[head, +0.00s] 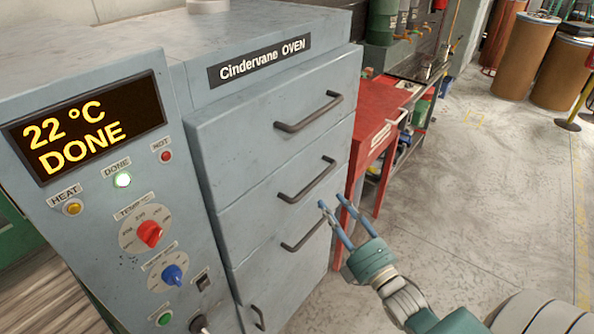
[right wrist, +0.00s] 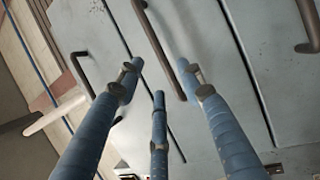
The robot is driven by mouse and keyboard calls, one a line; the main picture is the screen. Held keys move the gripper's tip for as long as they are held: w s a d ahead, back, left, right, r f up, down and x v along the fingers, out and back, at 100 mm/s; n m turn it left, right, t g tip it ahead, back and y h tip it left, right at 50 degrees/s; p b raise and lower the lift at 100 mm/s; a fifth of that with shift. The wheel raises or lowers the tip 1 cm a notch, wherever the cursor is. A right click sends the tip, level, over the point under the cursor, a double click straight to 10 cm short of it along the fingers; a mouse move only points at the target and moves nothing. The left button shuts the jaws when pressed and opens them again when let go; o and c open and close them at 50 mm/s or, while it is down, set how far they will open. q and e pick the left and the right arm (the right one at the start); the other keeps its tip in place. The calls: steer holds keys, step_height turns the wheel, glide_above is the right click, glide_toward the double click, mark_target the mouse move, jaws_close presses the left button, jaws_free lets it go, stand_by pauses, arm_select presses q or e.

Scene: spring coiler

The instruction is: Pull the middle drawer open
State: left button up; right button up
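The grey-blue oven (head: 285,75) has stacked drawers with dark bar handles. All drawer fronts look closed. The middle drawer (head: 258,198) has a handle (head: 306,182) below the top drawer's handle (head: 308,113); another handle (head: 304,236) sits lower. My right gripper (head: 331,203) is open and empty, its blue fingers pointing at the drawer fronts just right of and below the middle handle. In the right wrist view my spread fingers (right wrist: 158,70) show, with one bar handle (right wrist: 162,47) between their tips; contact cannot be told. My left gripper is out of view.
The oven's control panel (head: 133,200) with knobs and a lit green lamp is at the left. A red bench (head: 378,130) stands close behind the drawers' right side. Open concrete floor (head: 480,190) lies to the right, with brown drums (head: 523,55) farther back.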

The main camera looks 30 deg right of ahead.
mark_target(315, 184)
steer(key=w, duration=0.2)
steer(key=w+r+p, duration=0.1)
steer(key=w, duration=0.1)
steer(key=w+p, duration=0.1)
steer(key=w, duration=0.2)
steer(key=shift+r, duration=0.3)
steer(key=shift+w, duration=1)
steer(key=shift+w+r, duration=0.1)
steer(key=shift+w, duration=0.15)
steer(key=shift+c, duration=0.8)
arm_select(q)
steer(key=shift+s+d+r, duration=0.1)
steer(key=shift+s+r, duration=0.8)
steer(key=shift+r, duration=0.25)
arm_select(e)
jaws_close()
